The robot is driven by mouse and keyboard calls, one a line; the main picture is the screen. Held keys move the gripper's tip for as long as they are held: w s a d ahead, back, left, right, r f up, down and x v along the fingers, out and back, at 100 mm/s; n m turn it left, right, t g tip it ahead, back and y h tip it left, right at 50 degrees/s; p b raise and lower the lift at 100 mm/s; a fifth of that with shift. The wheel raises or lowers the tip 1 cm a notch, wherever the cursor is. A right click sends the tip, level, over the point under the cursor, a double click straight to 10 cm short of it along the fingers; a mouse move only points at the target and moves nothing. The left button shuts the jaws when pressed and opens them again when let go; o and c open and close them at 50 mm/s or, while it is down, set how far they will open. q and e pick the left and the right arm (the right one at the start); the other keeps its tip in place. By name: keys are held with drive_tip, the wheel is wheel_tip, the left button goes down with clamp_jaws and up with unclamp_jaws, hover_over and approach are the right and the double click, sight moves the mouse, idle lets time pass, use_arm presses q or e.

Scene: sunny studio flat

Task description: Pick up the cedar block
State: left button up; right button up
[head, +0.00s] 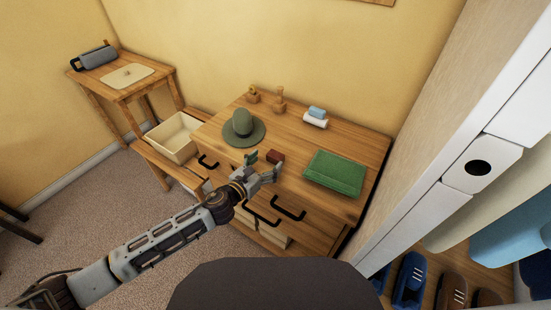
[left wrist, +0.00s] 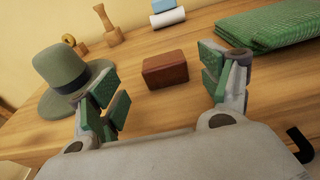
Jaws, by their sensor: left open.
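The cedar block (head: 275,156) is a small reddish-brown block on top of the wooden dresser (head: 350,150). In the left wrist view the cedar block (left wrist: 165,70) lies ahead, between the lines of the two fingers and apart from both. My left gripper (head: 263,168) is open and empty at the dresser's front edge, just short of the block. Its green-padded fingers (left wrist: 160,90) show on both sides in the left wrist view. My right gripper is not in view.
A green hat (head: 243,128) stands left of the block, close to the left finger. A folded green cloth (head: 334,173) lies to the right. An open bin (head: 172,137) is left of the dresser.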

sight(274, 157)
use_arm(q)
drive_tip(key=shift+w+d, duration=0.15)
drive_tip(key=shift+w, duration=0.1)
drive_tip(key=shift+w+d, duration=0.4)
drive_tip(key=shift+w, duration=0.1)
drive_tip(key=shift+w+d+f+b, duration=0.1)
drive_tip(key=shift+w+d+b, duration=0.15)
drive_tip(key=shift+d+b, duration=0.1)
drive_tip(key=b+x, duration=0.1)
drive_tip(key=x, duration=0.1)
drive_tip(key=shift+w+d, duration=0.2)
drive_tip(key=shift+w, duration=0.1)
drive_tip(key=shift+w+d, duration=0.1)
drive_tip(key=shift+w, duration=0.1)
drive_tip(key=c, duration=1.1)
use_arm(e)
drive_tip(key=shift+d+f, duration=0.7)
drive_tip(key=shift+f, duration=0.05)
